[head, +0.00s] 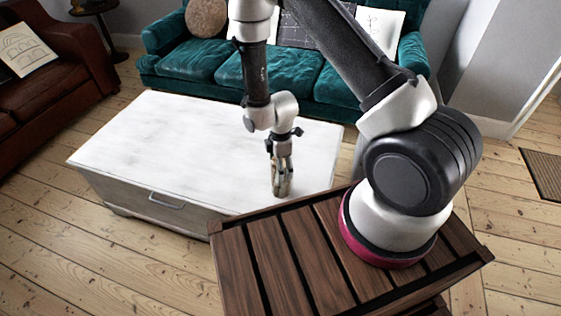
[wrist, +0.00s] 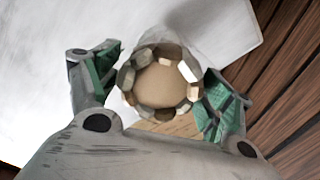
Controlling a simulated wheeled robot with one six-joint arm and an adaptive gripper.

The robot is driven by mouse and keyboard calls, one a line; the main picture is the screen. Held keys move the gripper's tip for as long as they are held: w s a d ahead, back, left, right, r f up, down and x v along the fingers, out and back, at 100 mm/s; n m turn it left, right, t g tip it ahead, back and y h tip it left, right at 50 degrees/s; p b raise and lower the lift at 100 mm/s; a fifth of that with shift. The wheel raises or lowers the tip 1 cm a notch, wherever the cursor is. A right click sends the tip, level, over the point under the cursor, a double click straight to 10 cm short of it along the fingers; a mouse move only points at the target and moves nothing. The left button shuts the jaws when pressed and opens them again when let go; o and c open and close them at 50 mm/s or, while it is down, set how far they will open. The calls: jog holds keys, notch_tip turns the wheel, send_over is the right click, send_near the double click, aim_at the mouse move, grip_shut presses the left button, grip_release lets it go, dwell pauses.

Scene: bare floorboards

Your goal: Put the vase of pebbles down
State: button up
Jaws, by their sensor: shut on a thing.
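The vase of pebbles (wrist: 160,82) shows from above in the wrist view, as a round tan middle ringed by several pale and dark pebbles. My gripper (wrist: 162,88) is shut on it, with one green-padded finger on each side. In the head view my gripper (head: 281,168) points down over the near right part of the white coffee table (head: 200,140). The vase shows there only as a small brownish piece (head: 283,186) between the fingers. I cannot tell whether its base touches the tabletop.
The white tabletop is otherwise bare, with free room to the left. A teal sofa (head: 215,65) stands behind the table and a brown leather sofa (head: 55,85) at the left. The dark slatted wooden platform (head: 290,262) under my arm lies close to the table's near right corner.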

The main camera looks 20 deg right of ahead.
jog(key=o, duration=2)
jog(key=shift+f, duration=0.1)
jog(key=shift+o, duration=0.2)
notch_tip(320, 180, up, 13)
jog(key=shift+f, duration=0.2)
jog(key=s+d+r+m+t, duration=0.15)
jog(key=d+r+m, duration=0.25)
jog(key=r, duration=0.7)
jog(key=s+d+r+m+t, duration=0.15)
jog(key=d+r+m, duration=0.35)
jog(key=r, duration=0.7)
jog(key=s+d+r+m, duration=0.3)
jog(key=s+r, duration=0.3)
jog(key=s, duration=0.2)
jog(key=s+d+r+m+t, duration=0.1)
jog(key=s+d+r+m, duration=0.2)
jog(key=s+r+m, duration=0.2)
jog(key=s, duration=0.3)
jog(key=shift+r+m, duration=0.3)
jog(key=shift+r, duration=0.1)
